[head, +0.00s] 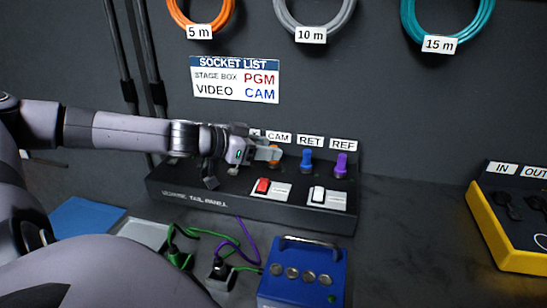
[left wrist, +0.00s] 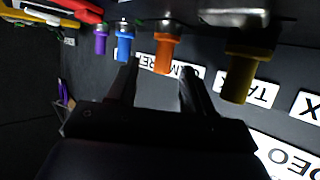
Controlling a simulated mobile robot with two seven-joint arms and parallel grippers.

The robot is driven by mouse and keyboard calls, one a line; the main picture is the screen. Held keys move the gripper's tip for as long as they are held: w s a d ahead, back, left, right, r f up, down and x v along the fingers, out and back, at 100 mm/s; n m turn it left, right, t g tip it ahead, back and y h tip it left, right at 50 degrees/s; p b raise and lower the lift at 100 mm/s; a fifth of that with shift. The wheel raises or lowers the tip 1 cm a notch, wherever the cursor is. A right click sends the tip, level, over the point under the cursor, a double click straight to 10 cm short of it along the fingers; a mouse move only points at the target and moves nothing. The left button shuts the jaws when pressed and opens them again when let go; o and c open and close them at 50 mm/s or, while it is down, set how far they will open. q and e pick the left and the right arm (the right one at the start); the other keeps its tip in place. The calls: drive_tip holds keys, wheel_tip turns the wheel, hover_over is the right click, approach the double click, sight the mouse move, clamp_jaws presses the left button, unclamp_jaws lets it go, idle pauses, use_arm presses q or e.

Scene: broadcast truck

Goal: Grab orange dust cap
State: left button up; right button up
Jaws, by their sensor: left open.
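The orange dust cap (left wrist: 165,50) sits on the tail panel (head: 185,190), below the CAM label (head: 279,137). In the head view the cap (head: 275,148) is partly hidden by my left gripper (head: 268,154), which is right at it. In the left wrist view my left gripper (left wrist: 158,72) is open, with the cap's end showing between its two fingertips. I cannot tell whether a finger touches it. My right gripper is not in view.
A blue cap (head: 307,160) and a purple cap (head: 341,164) stand to the right on the panel. A yellowish cap (left wrist: 237,75) is on the other side. Red (head: 263,186) and white (head: 318,194) switches are in front. A blue box (head: 335,275) stands nearer.

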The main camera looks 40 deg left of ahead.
use_arm(q)
drive_tip(key=shift+w+f, duration=0.2)
drive_tip(key=shift+w, duration=0.05)
idle(0.3)
clamp_jaws()
drive_tip(key=shift+r, duration=0.15)
